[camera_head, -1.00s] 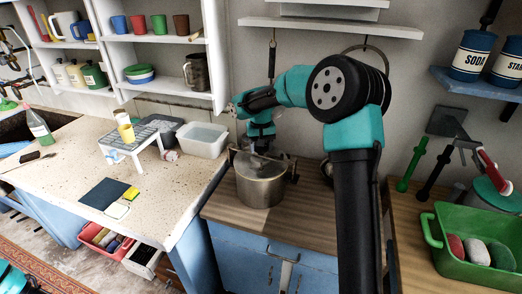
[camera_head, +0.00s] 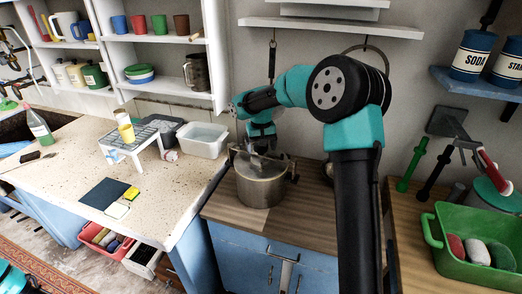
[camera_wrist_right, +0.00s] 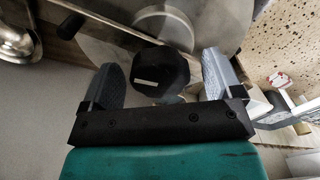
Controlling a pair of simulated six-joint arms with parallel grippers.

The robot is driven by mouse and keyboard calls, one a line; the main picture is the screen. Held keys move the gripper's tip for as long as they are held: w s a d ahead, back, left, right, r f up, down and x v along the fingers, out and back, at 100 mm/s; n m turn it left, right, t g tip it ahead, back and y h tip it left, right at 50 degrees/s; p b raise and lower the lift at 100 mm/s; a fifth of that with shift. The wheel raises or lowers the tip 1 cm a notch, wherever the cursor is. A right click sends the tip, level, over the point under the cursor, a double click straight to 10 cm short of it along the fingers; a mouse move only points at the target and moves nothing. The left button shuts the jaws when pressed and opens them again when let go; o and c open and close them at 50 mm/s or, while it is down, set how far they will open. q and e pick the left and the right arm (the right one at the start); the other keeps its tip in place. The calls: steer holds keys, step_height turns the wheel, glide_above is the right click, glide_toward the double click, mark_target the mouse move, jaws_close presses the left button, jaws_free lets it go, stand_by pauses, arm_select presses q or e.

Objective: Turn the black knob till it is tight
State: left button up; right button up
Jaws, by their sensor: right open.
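The black knob (camera_wrist_right: 160,72) shows in the right wrist view, with a small pale label on its near side. It is above the round metal lid (camera_wrist_right: 110,48) of the steel pot (camera_head: 260,188). My right gripper (camera_wrist_right: 159,66) is open, with one grey finger on each side of the knob. In the head view my right gripper (camera_head: 260,150) is over the pot, and the knob cannot be made out there. My left gripper is not in view.
The pot stands on a wooden worktop (camera_head: 225,208) close to the wall. A white basin (camera_head: 202,140) and a small rack (camera_head: 140,135) stand to the left on the speckled counter (camera_head: 60,170).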

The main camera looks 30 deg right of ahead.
steer(key=n, duration=1.5)
steer(key=shift+c, duration=0.4)
steer(key=c, duration=0.7)
